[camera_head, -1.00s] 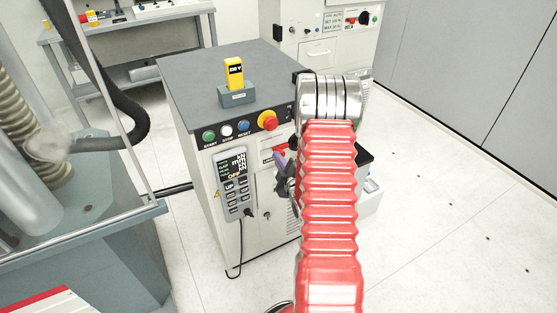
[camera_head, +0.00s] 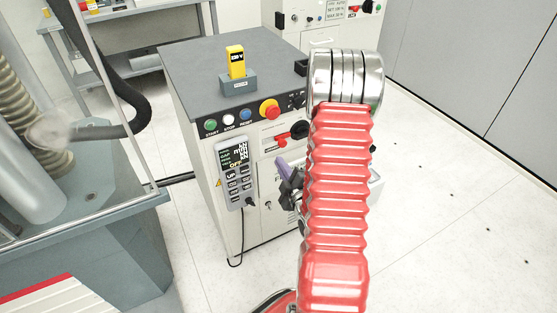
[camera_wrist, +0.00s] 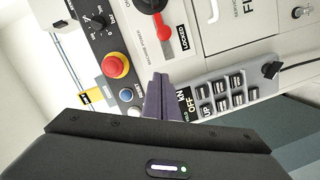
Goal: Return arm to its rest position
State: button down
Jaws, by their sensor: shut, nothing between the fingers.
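My arm, in a red ribbed sleeve with a silver joint, stands up in the right middle of the head view. My gripper (camera_head: 286,176) shows as a dark body with purple fingers just left of the sleeve, in front of the control cabinet. In the wrist view the purple fingers (camera_wrist: 158,97) are together and empty. They overlap the panel between the buttons and the handset in that picture. The gap between the fingers and the cabinet front cannot be told exactly.
The control cabinet (camera_head: 225,60) has a red emergency button (camera_head: 269,109), a red switch handle (camera_head: 299,132) and a handset (camera_head: 235,172) on its front. A yellow device (camera_head: 236,62) stands on top. A machine base (camera_head: 100,240) is at left. Floor at right is clear.

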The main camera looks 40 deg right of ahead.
jog(key=shift+s, duration=0.1)
dwell(0.6)
jog(key=s+a+f+m+g+y, duration=0.1)
jog(key=s+f+m+g, duration=0.25)
jog(key=f, duration=0.25)
jog(key=s+f+m+g+y, duration=0.1)
jog(key=s+f+m+g, duration=0.3)
jog(key=f, duration=0.3)
jog(key=s+a+r+g+y, duration=0.1)
jog(key=s+a+r, duration=0.3)
jog(key=a+r, duration=1)
jog(key=s+a+r+m+g+y, duration=0.1)
jog(key=s+a+r, duration=0.4)
jog(key=a+r, duration=0.9)
notch_tip(320, 180, up, 6)
jog(key=shift+a+r+g+y, duration=0.1)
jog(key=shift+a+g+y, duration=0.25)
jog(key=shift+y, duration=0.55)
